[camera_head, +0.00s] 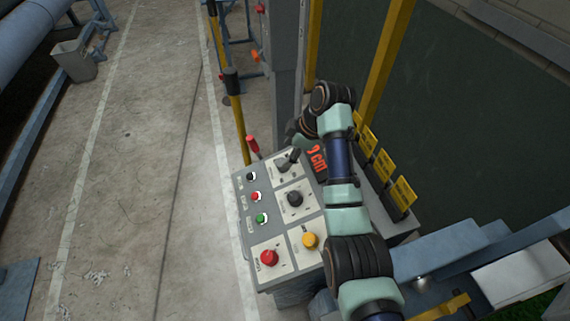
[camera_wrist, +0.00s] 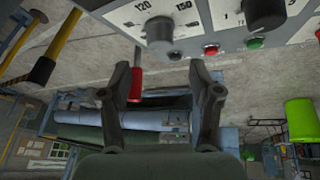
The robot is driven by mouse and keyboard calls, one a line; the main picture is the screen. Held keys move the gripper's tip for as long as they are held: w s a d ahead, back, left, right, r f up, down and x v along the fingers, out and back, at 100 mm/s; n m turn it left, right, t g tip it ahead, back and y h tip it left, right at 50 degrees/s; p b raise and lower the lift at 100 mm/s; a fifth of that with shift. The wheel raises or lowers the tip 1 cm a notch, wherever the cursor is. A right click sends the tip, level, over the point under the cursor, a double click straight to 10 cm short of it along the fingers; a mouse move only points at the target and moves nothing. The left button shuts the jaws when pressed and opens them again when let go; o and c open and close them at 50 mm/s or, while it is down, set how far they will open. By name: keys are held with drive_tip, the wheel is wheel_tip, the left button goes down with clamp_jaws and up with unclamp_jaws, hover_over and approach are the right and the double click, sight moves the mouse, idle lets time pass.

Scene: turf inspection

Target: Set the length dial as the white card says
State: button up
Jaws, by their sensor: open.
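A grey control panel (camera_head: 245,206) carries two black knobs. The upper knob (camera_head: 284,166) also shows in the wrist view (camera_wrist: 159,30), with scale marks 120 and 150 around it. The lower knob (camera_head: 295,199) also shows in the wrist view (camera_wrist: 263,13), cut by the top edge. I cannot read which one is the length dial. An orange display (camera_head: 318,160) beside them reads a number in cm, partly hidden by my arm. My gripper (camera_wrist: 161,68) is open and empty, its fingertips short of the upper knob. I cannot make out the white card.
Black, red (camera_head: 256,197) and green (camera_head: 261,218) small buttons line the panel's left side. A large red button (camera_head: 269,258) and a yellow button (camera_head: 310,240) sit at its front. A red-handled lever (camera_head: 252,144) and yellow posts stand close by. Yellow signs (camera_head: 383,165) stand to the right.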

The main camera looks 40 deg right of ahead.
sight(280, 162)
drive_tip(key=shift+w+a+f, duration=0.15)
drive_tip(key=shift+w+a, duration=0.05)
drive_tip(key=shift+a, duration=0.05)
drive_tip(key=b+x, duration=0.1)
drive_tip(key=x, duration=0.6)
drive_tip(key=shift+d+f, duration=0.15)
drive_tip(key=c, duration=1.2)
drive_tip(key=shift+o, duration=0.2)
drive_tip(key=shift+r+m+h+p, duration=0.4)
drive_tip(key=shift+m+p, duration=0.1)
drive_tip(key=shift+p, duration=0.65)
drive_tip(key=shift+m+t+h+p, duration=0.3)
drive_tip(key=shift+m+t+p, duration=0.25)
drive_tip(key=shift+p, duration=0.35)
drive_tip(key=shift+f+m+t+h+p, duration=0.25)
drive_tip(key=shift+m+h+p, duration=0.35)
drive_tip(key=shift+m+p, duration=0.2)
drive_tip(key=shift+f+m, duration=0.1)
drive_tip(key=shift+m, duration=0.15)
